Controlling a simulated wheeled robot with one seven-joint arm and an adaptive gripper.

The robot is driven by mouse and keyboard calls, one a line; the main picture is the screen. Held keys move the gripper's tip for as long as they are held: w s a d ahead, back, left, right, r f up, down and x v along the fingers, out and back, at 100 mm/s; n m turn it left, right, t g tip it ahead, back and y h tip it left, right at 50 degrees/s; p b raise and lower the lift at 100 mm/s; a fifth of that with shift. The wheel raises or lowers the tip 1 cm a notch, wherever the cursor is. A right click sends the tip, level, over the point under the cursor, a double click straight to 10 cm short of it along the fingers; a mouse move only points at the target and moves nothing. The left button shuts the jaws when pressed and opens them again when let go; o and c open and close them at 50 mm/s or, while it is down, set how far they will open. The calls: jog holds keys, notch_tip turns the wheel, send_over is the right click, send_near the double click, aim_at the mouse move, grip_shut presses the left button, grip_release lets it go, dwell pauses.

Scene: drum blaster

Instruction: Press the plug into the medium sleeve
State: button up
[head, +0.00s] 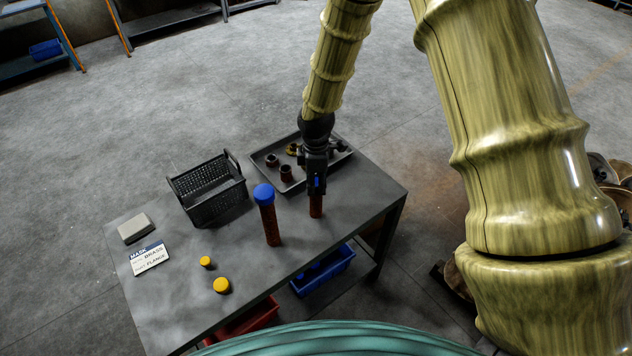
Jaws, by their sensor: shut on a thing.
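My gripper (317,186) points down over the front right part of the table, its fingers shut on a small blue plug (317,181), of which only a patch shows between them. Right below the fingers stands a short rust-brown sleeve (316,206), upright on the table; its top is hidden by the gripper. I cannot tell whether the plug sits in it. To the left stands a taller rust-brown sleeve (271,226) with a wide blue cap (263,193) on top. Two yellow plugs, a smaller one (206,262) and a larger one (221,285), lie at the front left.
Behind the gripper is a grey tray (262,166) with several dark and brass fittings. A black basket (207,207) stands left of it. A grey block (134,228) and a label card (150,258) lie at the left edge. Blue (325,279) and red bins sit below.

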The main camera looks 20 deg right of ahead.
jog(key=o, duration=1)
jog(key=shift+s+f, duration=0.3)
jog(key=shift+f, duration=0.4)
jog(key=shift+c, duration=0.2)
jog(key=shift+w, duration=0.3)
jog(key=shift+s+r, duration=0.1)
jog(key=shift+r, duration=0.1)
jog(key=o, duration=0.5)
jog(key=shift+o, duration=0.2)
jog(key=shift+r, duration=0.1)
jog(key=shift+r+p, duration=2.05)
jog(key=shift+r, duration=0.45)
